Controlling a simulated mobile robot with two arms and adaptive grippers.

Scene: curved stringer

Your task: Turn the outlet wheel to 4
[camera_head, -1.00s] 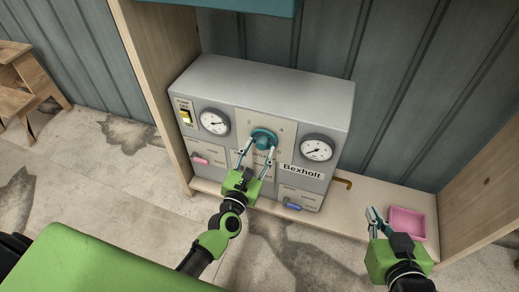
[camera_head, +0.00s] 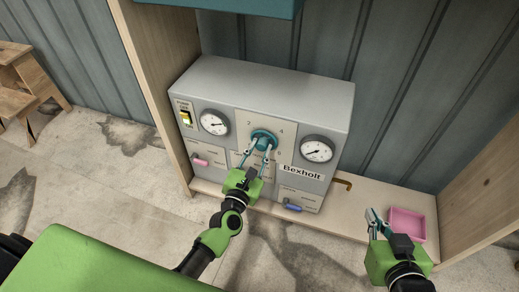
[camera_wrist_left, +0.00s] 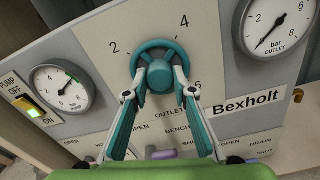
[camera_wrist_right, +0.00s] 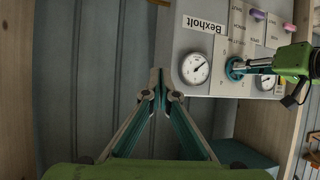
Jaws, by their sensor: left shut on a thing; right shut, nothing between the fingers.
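The teal outlet wheel (camera_head: 263,138) sits on the grey panel (camera_head: 265,85), among the printed numbers 2, 4 and 6. In the left wrist view the wheel (camera_wrist_left: 160,70) has a round hub, and I cannot make out a clear pointer on it. My left gripper (camera_head: 262,146) is shut on the wheel, with one finger at each side of its lower half. The outlet gauge (camera_wrist_left: 272,30) has its needle at the low end, pointing down and left. My right gripper (camera_head: 374,215) is shut and empty, right of the panel and apart from it.
A pink tray (camera_head: 407,226) lies on the wooden shelf (camera_head: 350,212) beside my right gripper. The panel also carries a pump switch (camera_head: 186,117), a left gauge (camera_head: 214,122), a pink handle (camera_head: 200,161) and a blue handle (camera_head: 292,207). Wooden side boards flank the panel.

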